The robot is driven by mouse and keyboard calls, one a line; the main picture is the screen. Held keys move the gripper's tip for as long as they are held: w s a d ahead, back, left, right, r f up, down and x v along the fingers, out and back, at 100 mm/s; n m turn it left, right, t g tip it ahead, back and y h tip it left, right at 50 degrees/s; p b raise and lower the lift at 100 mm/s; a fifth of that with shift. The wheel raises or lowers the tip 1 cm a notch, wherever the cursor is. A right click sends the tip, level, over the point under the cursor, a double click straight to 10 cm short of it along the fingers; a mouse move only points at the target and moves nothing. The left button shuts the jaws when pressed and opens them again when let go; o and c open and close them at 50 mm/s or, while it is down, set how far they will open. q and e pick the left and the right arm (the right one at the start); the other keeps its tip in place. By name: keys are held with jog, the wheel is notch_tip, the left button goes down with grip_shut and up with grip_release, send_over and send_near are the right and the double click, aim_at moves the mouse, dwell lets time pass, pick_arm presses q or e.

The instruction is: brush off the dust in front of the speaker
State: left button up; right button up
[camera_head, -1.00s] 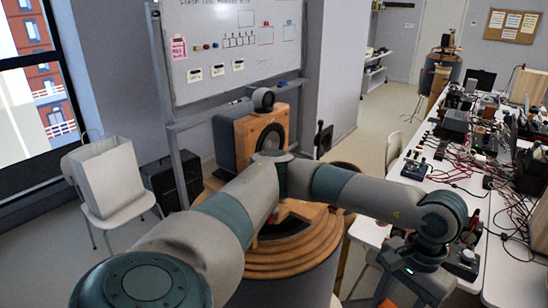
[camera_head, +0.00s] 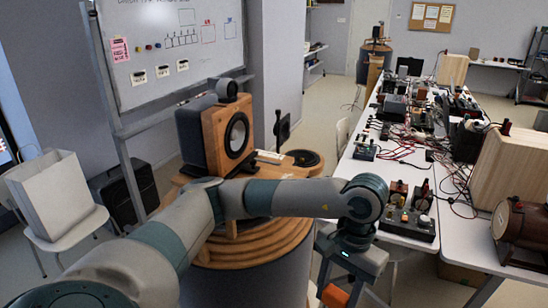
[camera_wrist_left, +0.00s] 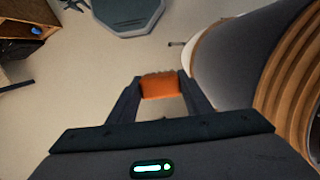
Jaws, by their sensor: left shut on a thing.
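The speaker (camera_head: 235,136), a wooden box with a dark round cone, stands on a round wooden stand (camera_head: 262,247) with stepped edges. My left gripper (camera_head: 345,297) is low at the bottom of the head view, right of the stand and apart from it. It is shut on an orange brush (camera_head: 334,296), which also shows between the fingers in the left wrist view (camera_wrist_left: 160,87). The brush is over the floor, with the stand's curved side at the right of that view. My left forearm hides part of the stand top. I cannot make out dust. My right gripper is not in view.
A white table (camera_head: 394,239) crowded with cables and devices runs along the right. A whiteboard (camera_head: 170,48) stands behind the speaker. A white chair (camera_head: 70,232) with a bin-like box is at the left. Bare floor shows between stand and table.

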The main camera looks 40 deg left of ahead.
pick_arm(q)
jog(key=shift+s+a+f, duration=0.1)
jog(key=shift+s+f, duration=0.05)
jog(key=shift+f, duration=0.05)
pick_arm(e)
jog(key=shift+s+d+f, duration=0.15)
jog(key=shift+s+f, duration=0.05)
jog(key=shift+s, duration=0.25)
